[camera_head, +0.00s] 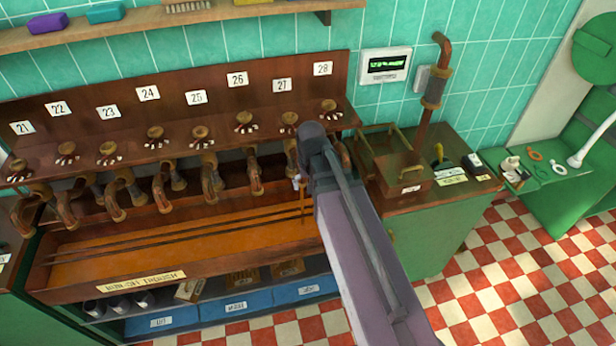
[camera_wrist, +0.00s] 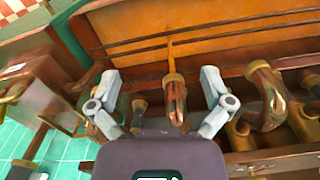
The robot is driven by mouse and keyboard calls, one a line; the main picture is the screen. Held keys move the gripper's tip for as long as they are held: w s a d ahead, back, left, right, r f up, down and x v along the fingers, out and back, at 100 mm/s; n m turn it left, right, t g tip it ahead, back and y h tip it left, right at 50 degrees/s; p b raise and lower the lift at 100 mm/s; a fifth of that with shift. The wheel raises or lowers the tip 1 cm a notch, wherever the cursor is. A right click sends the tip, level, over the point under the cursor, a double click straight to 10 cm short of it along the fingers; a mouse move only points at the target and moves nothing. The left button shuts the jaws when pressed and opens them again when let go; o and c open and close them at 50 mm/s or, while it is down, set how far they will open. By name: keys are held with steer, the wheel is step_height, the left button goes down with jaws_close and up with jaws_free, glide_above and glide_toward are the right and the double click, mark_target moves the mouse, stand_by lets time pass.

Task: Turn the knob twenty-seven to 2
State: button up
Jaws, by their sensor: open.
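Knob twenty-seven (camera_head: 289,118) is a round brown knob on the sloping wooden panel, below the white label 27 (camera_head: 282,85). Small marks sit at its front; its setting is too small to read. My gripper (camera_wrist: 160,88) is open in the wrist view, one grey finger on each side of a copper spout (camera_wrist: 176,100). I cannot tell whether they touch it. Knob twenty-seven is not recognisable in the wrist view. In the head view my arm hides most of the gripper, which is low by the spouts, below the knob panel.
Similar knobs stand beside it, including knob twenty-six (camera_head: 243,117) and knob twenty-eight (camera_head: 329,105). Curved copper spouts hang over a wooden trough (camera_head: 130,277). A thin orange streak (camera_head: 303,205) shows beside my arm. A wooden box (camera_head: 400,180) and vertical pipe (camera_head: 434,90) stand at right.

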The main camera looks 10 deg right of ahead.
steer(key=shift+s+f+n+b, duration=0.2)
steer(key=shift+s+f, duration=0.1)
steer(key=shift+s, duration=0.35)
steer(key=shift+s+f+n+b, duration=0.2)
steer(key=shift+s+f, duration=0.1)
steer(key=shift+s, duration=0.35)
steer(key=s, duration=0.1)
steer(key=s+f+b, duration=0.1)
steer(key=s+n, duration=0.1)
steer(key=shift+d+f, duration=0.1)
steer(key=shift+f, duration=0.15)
stand_by(0.5)
